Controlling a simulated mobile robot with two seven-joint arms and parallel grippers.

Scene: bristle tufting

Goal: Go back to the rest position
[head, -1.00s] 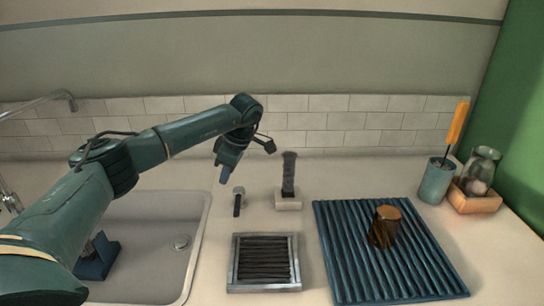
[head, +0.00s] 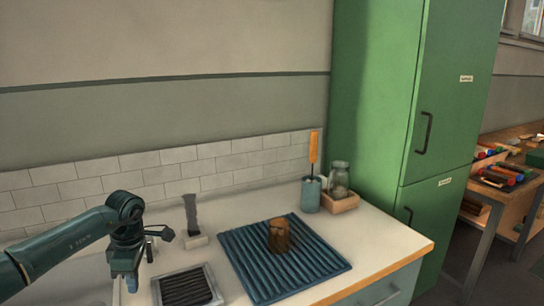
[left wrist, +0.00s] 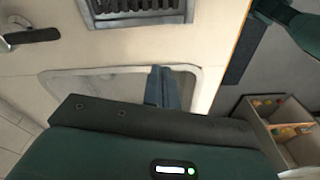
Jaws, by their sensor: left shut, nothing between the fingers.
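My left gripper (head: 130,285) hangs pointing down at the lower left of the head view, over the sink edge, left of the bristle tray (head: 212,297). Its fingers are shut and empty. In the left wrist view its blue fingers (left wrist: 162,88) are together in front of the pale sink (left wrist: 100,84). The bristle tray shows at the top of that view. My right gripper is in neither view.
A ribbed blue mat (head: 245,272) carries a brown bundle (head: 279,236). Behind it stand a cup (head: 311,195) with an orange-handled tool and a jar (head: 339,180) in a wooden box. A dark upright tool (head: 191,213) stands on the counter. A green cabinet (head: 375,90) rises at right.

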